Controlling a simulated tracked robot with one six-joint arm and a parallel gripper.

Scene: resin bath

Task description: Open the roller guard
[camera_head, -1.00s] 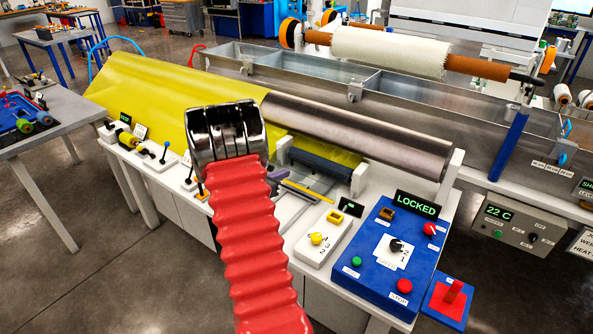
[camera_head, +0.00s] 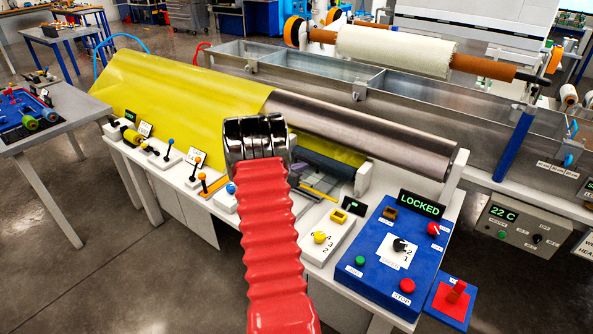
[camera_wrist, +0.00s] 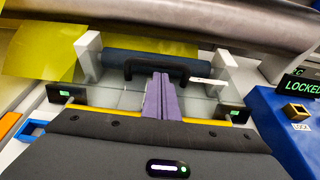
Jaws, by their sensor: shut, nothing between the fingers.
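The roller guard (camera_wrist: 104,98) is a clear, low panel with a yellow front edge in front of a dark blue roller (camera_wrist: 150,65). It lies down between white posts and carries a black arched handle (camera_wrist: 129,70). In the head view the guard (camera_head: 325,181) shows partly, behind my arm. My gripper (camera_wrist: 161,78) has purple fingers, shut and empty, pointing at the handle and overlapping it in the wrist view. I cannot tell if they touch it. A display (camera_head: 421,204) on the blue control box reads LOCKED.
The blue control box (camera_head: 372,262) with knobs and buttons stands right of the guard. A yellow sheet (camera_head: 175,95) and a large steel roller (camera_head: 370,130) lie behind. Small levers (camera_head: 171,143) line the bench's front left. A metal bath (camera_head: 430,100) stands at the back.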

